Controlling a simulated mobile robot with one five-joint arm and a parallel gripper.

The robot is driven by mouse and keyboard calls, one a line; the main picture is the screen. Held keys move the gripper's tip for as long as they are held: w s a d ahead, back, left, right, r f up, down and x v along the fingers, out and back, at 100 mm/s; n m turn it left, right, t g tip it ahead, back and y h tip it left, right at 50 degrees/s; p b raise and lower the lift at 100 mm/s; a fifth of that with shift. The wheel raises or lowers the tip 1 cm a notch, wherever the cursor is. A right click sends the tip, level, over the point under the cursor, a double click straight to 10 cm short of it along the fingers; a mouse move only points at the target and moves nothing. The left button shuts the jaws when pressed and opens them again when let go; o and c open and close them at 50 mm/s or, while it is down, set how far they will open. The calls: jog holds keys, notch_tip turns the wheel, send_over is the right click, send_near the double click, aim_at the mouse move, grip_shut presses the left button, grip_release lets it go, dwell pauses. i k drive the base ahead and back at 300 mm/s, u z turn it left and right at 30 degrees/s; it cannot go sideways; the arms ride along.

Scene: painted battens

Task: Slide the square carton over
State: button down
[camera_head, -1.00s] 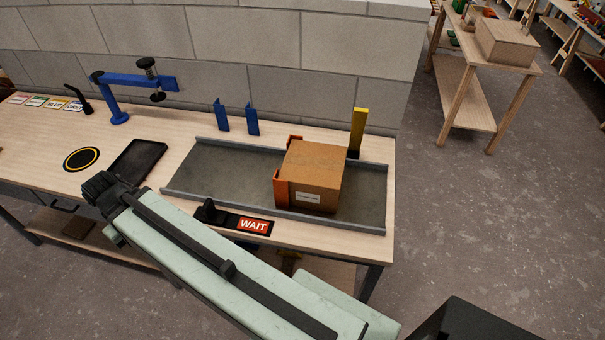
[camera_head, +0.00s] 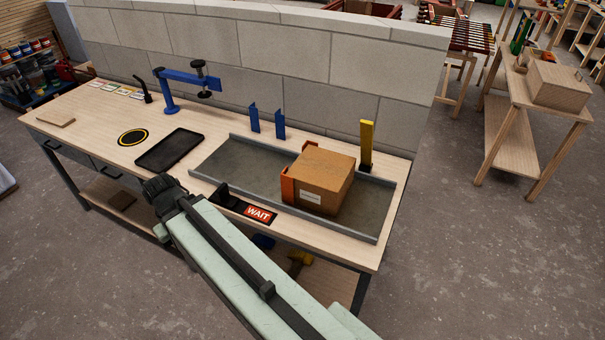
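The square carton (camera_head: 324,182) is a brown cardboard box with a small white label on its front. It sits in a shallow grey tray (camera_head: 228,165) with low raised rims, right of the tray's middle. An orange-red piece (camera_head: 287,187) stands against the carton's left side. My gripper (camera_head: 158,187) is at the end of my pale green arm, near the bench's front edge, left of the tray and well apart from the carton. Its fingers are dark and small, and I cannot tell whether they are open or shut.
A black lever with a red WAIT sign (camera_head: 260,214) sits at the tray's front. A yellow post (camera_head: 366,143) stands behind the carton, with two blue brackets (camera_head: 279,124) further left. A black tray (camera_head: 170,149) and blue clamp (camera_head: 186,82) are on the left.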

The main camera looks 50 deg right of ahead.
aim_at(323, 178)
jog(key=u, duration=0.1)
jog(key=i, duration=0.9)
jog(key=z, duration=0.05)
